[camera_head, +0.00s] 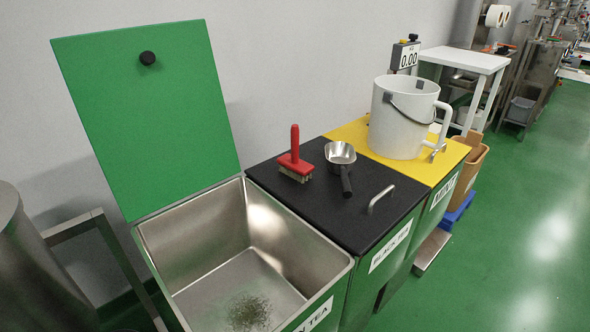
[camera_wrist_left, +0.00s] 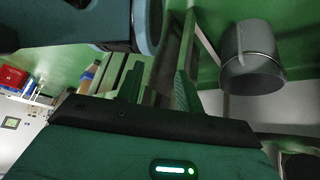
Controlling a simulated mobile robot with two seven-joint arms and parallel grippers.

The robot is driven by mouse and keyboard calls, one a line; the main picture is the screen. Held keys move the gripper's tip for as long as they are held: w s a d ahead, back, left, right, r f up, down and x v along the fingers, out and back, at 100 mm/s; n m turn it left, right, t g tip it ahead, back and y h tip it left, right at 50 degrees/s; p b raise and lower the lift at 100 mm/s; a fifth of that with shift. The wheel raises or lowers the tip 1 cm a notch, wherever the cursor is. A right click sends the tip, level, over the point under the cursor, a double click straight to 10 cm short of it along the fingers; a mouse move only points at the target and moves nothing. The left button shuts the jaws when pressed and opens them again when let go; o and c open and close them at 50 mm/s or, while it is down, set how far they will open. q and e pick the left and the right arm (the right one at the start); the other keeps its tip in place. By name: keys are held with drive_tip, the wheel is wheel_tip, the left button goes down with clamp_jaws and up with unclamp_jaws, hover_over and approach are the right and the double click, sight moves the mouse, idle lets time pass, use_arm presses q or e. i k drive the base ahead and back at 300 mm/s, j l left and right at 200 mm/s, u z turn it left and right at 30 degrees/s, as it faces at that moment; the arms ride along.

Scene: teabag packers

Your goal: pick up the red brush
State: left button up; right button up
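The red brush (camera_head: 295,157) stands on the black lid (camera_head: 335,207) of the middle bin, bristles down and red handle pointing up. It is near the lid's back left part, and nothing touches its handle. My left gripper shows only in the left wrist view (camera_wrist_left: 158,84), where its two fingers are apart with nothing seen between them. The brush is not seen in that view, so I cannot tell how far the gripper is from it. My right gripper is in neither view.
A metal scoop (camera_head: 341,160) lies right of the brush. A lid handle (camera_head: 381,198) rises near the front. A white bucket (camera_head: 402,122) stands on the yellow lid (camera_head: 447,163). The green lid (camera_head: 150,115) stands raised behind an open steel bin (camera_head: 190,245) with dark leaves inside.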

sight(290, 165)
drive_tip(key=u, duration=0.85)
drive_tip(key=l+u, duration=0.45)
drive_tip(key=u, duration=0.25)
drive_tip(key=l+u, duration=0.35)
drive_tip(key=k+l+u, duration=0.1)
drive_tip(key=l+u, duration=0.15)
drive_tip(key=l, duration=0.15)
drive_tip(key=k+l+u, duration=0.15)
drive_tip(key=l+u, duration=0.15)
drive_tip(key=k+l, duration=0.2)
drive_tip(key=l, duration=0.2)
drive_tip(key=k+l, duration=0.2)
drive_tip(key=l, duration=0.2)
drive_tip(key=k+l+u, duration=0.1)
drive_tip(key=l, duration=0.3)
drive_tip(key=k, duration=0.1)
